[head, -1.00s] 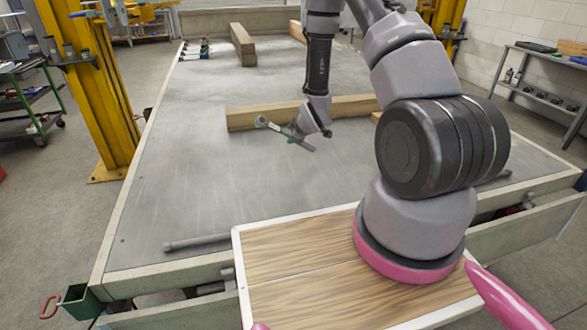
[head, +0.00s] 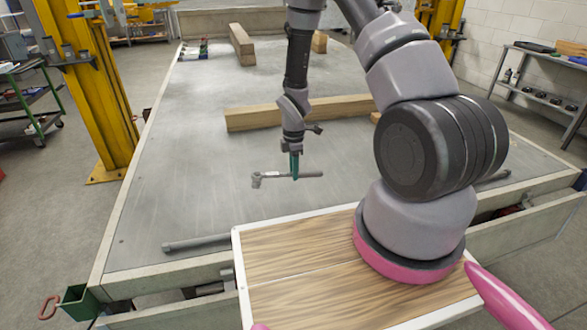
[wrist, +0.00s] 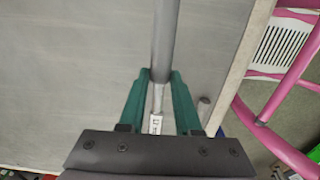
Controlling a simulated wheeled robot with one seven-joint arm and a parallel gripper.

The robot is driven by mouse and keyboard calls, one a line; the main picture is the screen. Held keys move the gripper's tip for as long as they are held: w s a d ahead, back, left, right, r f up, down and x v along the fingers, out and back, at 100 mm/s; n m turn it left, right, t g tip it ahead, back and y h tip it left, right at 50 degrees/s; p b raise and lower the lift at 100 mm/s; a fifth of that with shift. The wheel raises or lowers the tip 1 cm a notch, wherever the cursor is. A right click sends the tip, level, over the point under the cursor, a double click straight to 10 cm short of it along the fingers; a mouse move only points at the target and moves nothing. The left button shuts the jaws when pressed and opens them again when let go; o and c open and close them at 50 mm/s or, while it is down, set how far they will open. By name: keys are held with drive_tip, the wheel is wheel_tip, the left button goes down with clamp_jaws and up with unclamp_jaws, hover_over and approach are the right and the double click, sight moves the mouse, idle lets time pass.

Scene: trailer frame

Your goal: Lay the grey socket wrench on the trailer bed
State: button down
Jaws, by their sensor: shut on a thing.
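The grey socket wrench (head: 268,174) is level in the head view, its head end to the left and handle to the right. My gripper (head: 295,174) points down and is shut on its handle. In the wrist view the wrench (wrist: 166,45) runs up the picture from between the teal fingers of my gripper (wrist: 159,85). The grey trailer bed (head: 190,195) lies under it. The wrench is over or on the bare front middle of the bed; I cannot tell whether it touches.
A long wooden beam (head: 255,117) lies on the bed behind my gripper. Another beam (head: 242,45) lies farther back. A grey bar (head: 195,243) lies along the bed's front edge at left. A yellow post (head: 90,80) stands to the left.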

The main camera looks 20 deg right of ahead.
drive_tip(key=shift+f, duration=3.2)
drive_tip(key=shift+f, duration=1.35)
unclamp_jaws()
